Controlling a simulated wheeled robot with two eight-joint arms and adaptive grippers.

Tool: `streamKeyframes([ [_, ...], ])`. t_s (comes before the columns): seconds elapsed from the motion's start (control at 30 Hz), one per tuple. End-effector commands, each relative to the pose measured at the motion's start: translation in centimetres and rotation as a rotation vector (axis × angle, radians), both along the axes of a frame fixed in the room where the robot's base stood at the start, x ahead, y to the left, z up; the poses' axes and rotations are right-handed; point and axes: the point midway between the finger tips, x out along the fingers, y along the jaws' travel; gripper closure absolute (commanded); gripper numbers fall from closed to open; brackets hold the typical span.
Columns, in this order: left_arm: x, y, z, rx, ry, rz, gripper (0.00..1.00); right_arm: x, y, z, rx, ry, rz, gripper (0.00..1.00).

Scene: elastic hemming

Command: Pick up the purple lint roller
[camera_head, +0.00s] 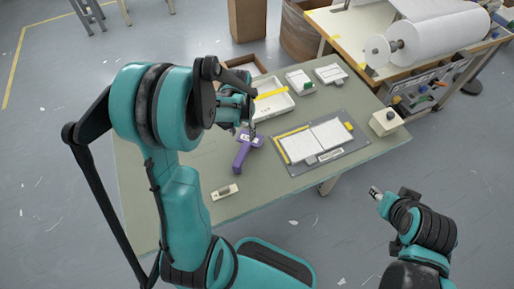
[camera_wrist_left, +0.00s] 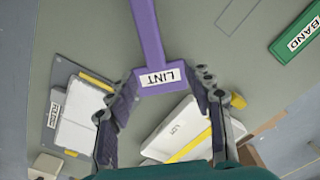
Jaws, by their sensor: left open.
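The purple lint roller (camera_head: 241,156) lies on the green-grey table, its handle pointing toward the front. In the left wrist view the lint roller (camera_wrist_left: 149,35) shows its handle at the top and a wide end with a white LINT label. My left gripper (camera_head: 246,128) is over the far end of the roller, which it partly hides in the head view. In the left wrist view my left gripper (camera_wrist_left: 167,90) is open, with one finger on each side of the labelled end. Contact cannot be told. My right gripper (camera_head: 375,192) is off the table's front right; its jaw state is unclear.
A grey mat (camera_head: 338,156) with white sheets lies right of the roller. A white tray (camera_head: 281,105) with a yellow strip stands behind. A small labelled piece (camera_head: 225,192) lies in front left. A white box (camera_head: 386,122) sits at the right edge.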

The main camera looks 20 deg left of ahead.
Motion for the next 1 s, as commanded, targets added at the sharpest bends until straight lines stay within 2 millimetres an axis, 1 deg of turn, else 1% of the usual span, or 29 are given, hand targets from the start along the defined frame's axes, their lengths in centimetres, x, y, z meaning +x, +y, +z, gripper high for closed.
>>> streamKeyframes([
  [0.13,0.1,0.3,-1.4,-0.004,0.015,0.003,0.48,0.0,0.0,-0.3,0.0,0.0,0.0,0.6],
  [0.3,0.0,0.2,-3.4,-0.003,0.014,0.002,0.48,0.0,0.0,-1.1,0.0,0.0,0.0,0.6],
  [0.43,-0.1,0.0,-4.4,-0.003,0.014,0.001,0.48,0.0,0.0,-1.6,0.0,0.0,0.0,0.6],
  [0.6,-0.4,-0.7,-7.1,-0.003,0.014,0.0,0.48,0.0,0.0,-3.0,0.0,0.0,0.0,0.6],
  [0.7,-0.4,-0.6,-8.3,-0.003,0.013,0.001,0.48,0.0,0.0,-3.4,0.0,0.0,0.0,0.6],
  [0.77,-0.4,-0.6,-8.6,-0.003,0.013,0.001,0.48,0.0,0.0,-3.5,0.0,0.0,0.0,0.6],
  [0.93,-0.4,-0.6,-8.4,-0.003,0.013,0.001,0.48,0.0,0.0,-3.3,0.0,0.0,0.0,0.6],
  [0.97,-0.4,-0.6,-8.4,-0.003,0.013,0.001,0.51,0.0,0.0,-3.3,0.0,0.0,0.0,0.6],
  [1.0,-0.4,-0.6,-8.4,-0.003,0.013,0.001,0.61,0.0,0.0,-3.3,0.0,0.0,0.0,0.6],
])
